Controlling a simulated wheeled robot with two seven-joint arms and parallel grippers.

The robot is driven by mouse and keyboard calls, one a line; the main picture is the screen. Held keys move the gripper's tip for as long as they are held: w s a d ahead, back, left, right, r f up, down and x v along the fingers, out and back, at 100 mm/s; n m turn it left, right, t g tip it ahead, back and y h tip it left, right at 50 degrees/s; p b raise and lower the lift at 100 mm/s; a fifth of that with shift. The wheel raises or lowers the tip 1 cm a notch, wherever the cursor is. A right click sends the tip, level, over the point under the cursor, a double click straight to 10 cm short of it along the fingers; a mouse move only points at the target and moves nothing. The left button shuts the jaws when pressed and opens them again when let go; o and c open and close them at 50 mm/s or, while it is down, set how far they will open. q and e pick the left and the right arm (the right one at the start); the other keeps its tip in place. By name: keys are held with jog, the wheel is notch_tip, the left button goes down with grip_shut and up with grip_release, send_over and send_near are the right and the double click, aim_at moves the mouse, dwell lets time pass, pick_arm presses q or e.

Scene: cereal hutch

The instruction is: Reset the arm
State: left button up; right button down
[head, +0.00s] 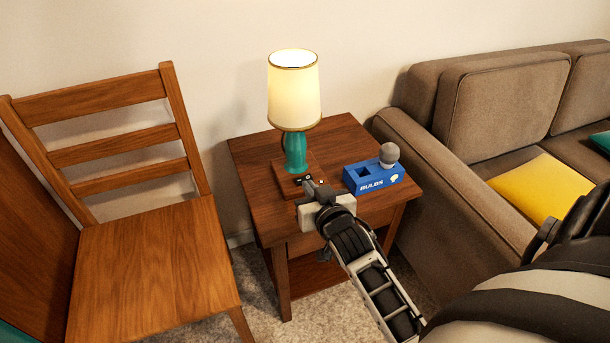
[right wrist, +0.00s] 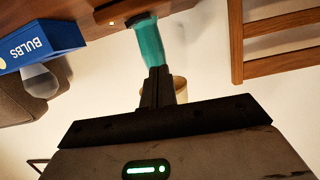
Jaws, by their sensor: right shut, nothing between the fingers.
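My right gripper (head: 304,183) reaches over the side table, at the front of the lamp's wooden base. Its fingers (right wrist: 158,86) are shut with nothing between them. The lit lamp (head: 295,151) has a teal stem and a cream shade, and stands upright on the table. In the right wrist view, which is upside down, the lamp's teal stem (right wrist: 149,42) shows just beyond the fingertips. Whether the fingertips touch the lamp base is unclear. My left gripper is out of view.
A blue BULBS box (head: 372,179) with a grey bulb (head: 389,155) in its right part sits right of the gripper on the side table (head: 256,155). A wooden chair (head: 150,265) stands left. A brown sofa (head: 500,100) with a yellow cushion (head: 541,188) stands right.

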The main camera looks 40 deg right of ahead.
jog(key=shift+s+a+r, duration=0.15)
jog(key=shift+s, duration=0.35)
